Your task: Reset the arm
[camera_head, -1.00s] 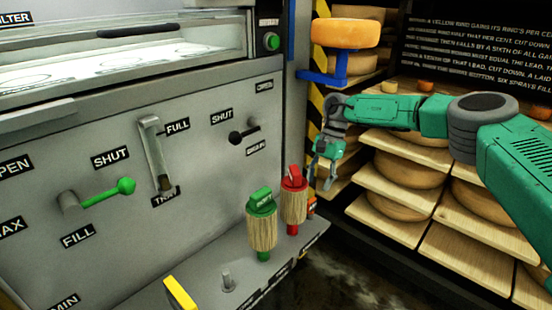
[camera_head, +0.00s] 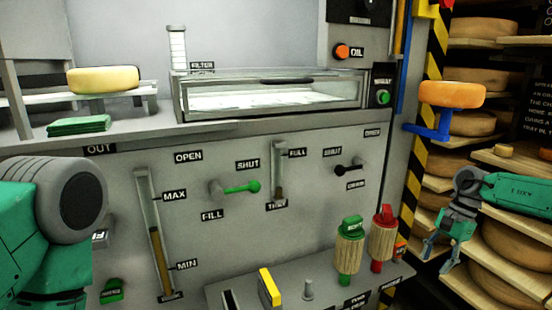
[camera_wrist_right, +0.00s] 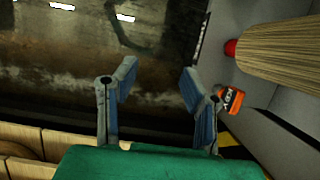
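My right arm comes in from the right edge of the head view. Its gripper (camera_head: 440,252) hangs at the right, beside the shelf front and to the right of the red-capped brush. In the right wrist view the gripper (camera_wrist_right: 158,98) has its two fingers spread apart with nothing between them, over a dark wet floor. My left arm (camera_head: 50,215) shows as a green and grey link at the left edge of the head view. The left gripper is outside the picture.
A green-capped brush (camera_head: 349,248) and a red-capped brush (camera_head: 382,240) stand on the machine's ledge. An orange cheese wheel (camera_head: 452,95) sits on a blue bracket (camera_head: 432,131). A yellow wheel (camera_head: 104,79) rests at upper left. Shelves with several wheels fill the right side.

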